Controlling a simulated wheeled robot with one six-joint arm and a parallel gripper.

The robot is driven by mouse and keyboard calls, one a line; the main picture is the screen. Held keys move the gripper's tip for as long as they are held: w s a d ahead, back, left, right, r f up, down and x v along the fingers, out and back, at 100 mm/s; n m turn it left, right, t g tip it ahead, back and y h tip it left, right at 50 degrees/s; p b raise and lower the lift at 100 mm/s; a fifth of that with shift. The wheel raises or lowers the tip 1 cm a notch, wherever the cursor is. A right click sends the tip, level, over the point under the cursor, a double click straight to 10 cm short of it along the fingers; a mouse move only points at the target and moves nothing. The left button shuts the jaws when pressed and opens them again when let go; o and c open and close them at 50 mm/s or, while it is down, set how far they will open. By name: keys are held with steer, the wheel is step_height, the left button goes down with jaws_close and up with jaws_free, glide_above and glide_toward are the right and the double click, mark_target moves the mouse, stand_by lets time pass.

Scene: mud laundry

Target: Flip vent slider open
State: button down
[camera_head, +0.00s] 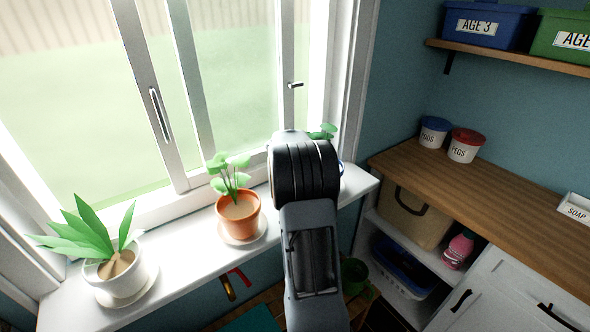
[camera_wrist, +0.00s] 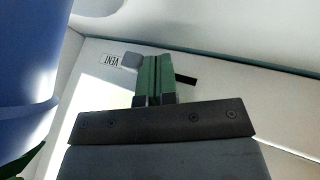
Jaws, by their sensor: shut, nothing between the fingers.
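A small white label reading VENT (camera_wrist: 111,60) shows upside down on the pale frame surface in the wrist view. A grey rounded tab (camera_wrist: 131,61) is right beside it, close to the left of my fingertips. I cannot tell whether it touches them. My gripper (camera_wrist: 154,60) has its green fingers shut with nothing between them. A dark slot (camera_wrist: 186,80) shows just to the right of the fingers, and part of it may be hidden behind them. In the head view my arm hides the gripper and the vent.
A blue pot (camera_wrist: 25,55) stands close at the left in the wrist view. On the white windowsill (camera_head: 180,262) are a terracotta pot (camera_head: 238,217) and a white pot (camera_head: 122,274), both with plants. A wooden counter (camera_head: 490,180) stands at the right.

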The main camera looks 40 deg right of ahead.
steer(key=a, duration=0.1)
steer(key=a+r+b, duration=0.1)
steer(key=a, duration=0.1)
steer(key=shift+w+a, duration=0.15)
steer(key=shift+a, duration=0.05)
steer(key=v, duration=0.8)
steer(key=shift+s+a+r+b, duration=0.15)
steer(key=shift+s+r+b, duration=0.1)
steer(key=shift+b, duration=0.15)
